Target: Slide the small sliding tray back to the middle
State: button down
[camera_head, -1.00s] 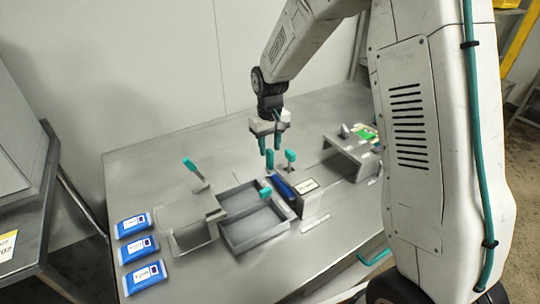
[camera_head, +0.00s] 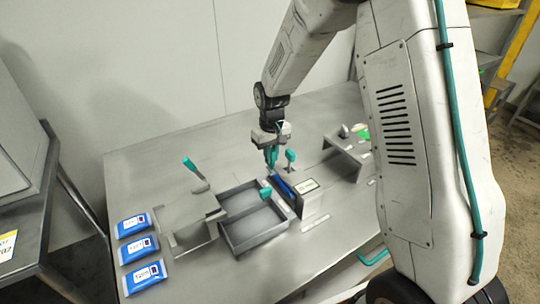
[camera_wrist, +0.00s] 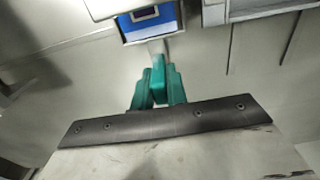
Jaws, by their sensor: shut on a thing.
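My gripper (camera_head: 271,160) is lowered at the back of the grey housing and is shut on a teal handle. In the wrist view my gripper (camera_wrist: 160,88) has its two teal fingers on either side of this teal handle (camera_wrist: 159,86). A grey stem runs from the handle to the small sliding tray (camera_wrist: 152,46), which holds a blue pack (camera_wrist: 148,22). In the head view a blue strip of the pack (camera_head: 285,187) shows beside the labelled grey housing (camera_head: 312,201). Most of the tray is hidden there.
A two-compartment grey tray (camera_head: 240,240) with a teal handle (camera_head: 265,191) lies left of the housing. Several blue packs (camera_head: 138,247) lie at the left edge.

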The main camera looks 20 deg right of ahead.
jog(key=d, duration=0.4)
jog(key=w+d, duration=0.1)
jog(key=d, duration=0.3)
jog(key=w+d, duration=0.1)
jog(key=d, duration=0.2)
jog(key=shift+w+d, duration=0.15)
jog(key=shift+d, duration=0.25)
jog(key=c, duration=1.4)
grip_release()
jog(key=shift+r, duration=0.1)
notch_tip(320, 180, up, 8)
jog(key=shift+f, duration=0.2)
